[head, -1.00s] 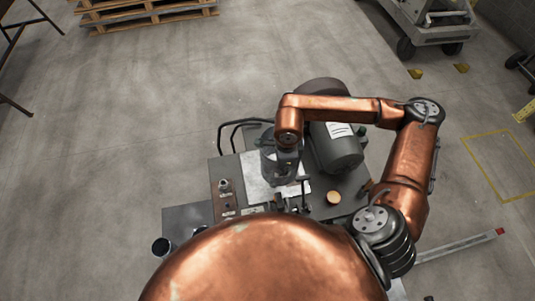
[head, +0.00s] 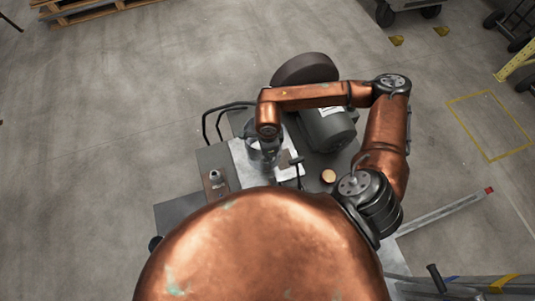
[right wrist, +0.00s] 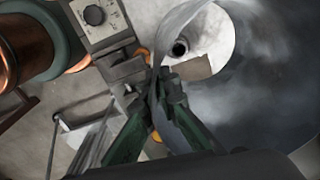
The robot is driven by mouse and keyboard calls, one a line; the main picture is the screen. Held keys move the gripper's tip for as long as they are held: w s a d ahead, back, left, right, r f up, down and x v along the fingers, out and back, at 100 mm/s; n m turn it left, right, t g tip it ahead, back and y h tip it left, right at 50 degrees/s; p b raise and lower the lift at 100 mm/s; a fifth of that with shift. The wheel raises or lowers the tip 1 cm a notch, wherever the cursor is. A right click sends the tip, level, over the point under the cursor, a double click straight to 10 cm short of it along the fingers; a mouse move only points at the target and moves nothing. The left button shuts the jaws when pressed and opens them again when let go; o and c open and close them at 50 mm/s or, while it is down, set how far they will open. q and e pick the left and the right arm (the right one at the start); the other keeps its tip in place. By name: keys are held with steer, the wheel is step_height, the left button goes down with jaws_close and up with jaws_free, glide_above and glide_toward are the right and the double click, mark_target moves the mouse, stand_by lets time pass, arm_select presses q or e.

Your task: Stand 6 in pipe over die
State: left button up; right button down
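The pipe (head: 252,153) is a grey sheet-metal cylinder above the bench machine in the head view, partly hidden by my right wrist. In the right wrist view, its curved wall (right wrist: 250,95) fills the right side, and I look down into it. My right gripper (right wrist: 164,85) has green fingers closed on the pipe's rim; it also shows in the head view (head: 269,148). Through the pipe a pale round area shows, with a small dark-holed round part (right wrist: 180,48) that may be the die. Whether the pipe's lower end touches the surface cannot be told. My left gripper is out of view.
A dark motor with a large wheel (head: 305,68) stands just behind and right of the pipe. A control box with a knob (head: 214,176) is at left.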

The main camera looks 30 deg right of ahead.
mark_target(268, 166)
steer(key=shift+f+b, duration=3.6)
steer(key=shift+f, duration=0.5)
steer(key=shift+f+b, duration=0.35)
steer(key=shift+b, duration=0.05)
steer(key=c, duration=2.1)
jaws_free()
steer(key=shift+r, duration=0.15)
step_height(268, 166, up, 12)
steer(key=shift+s+f, duration=0.1)
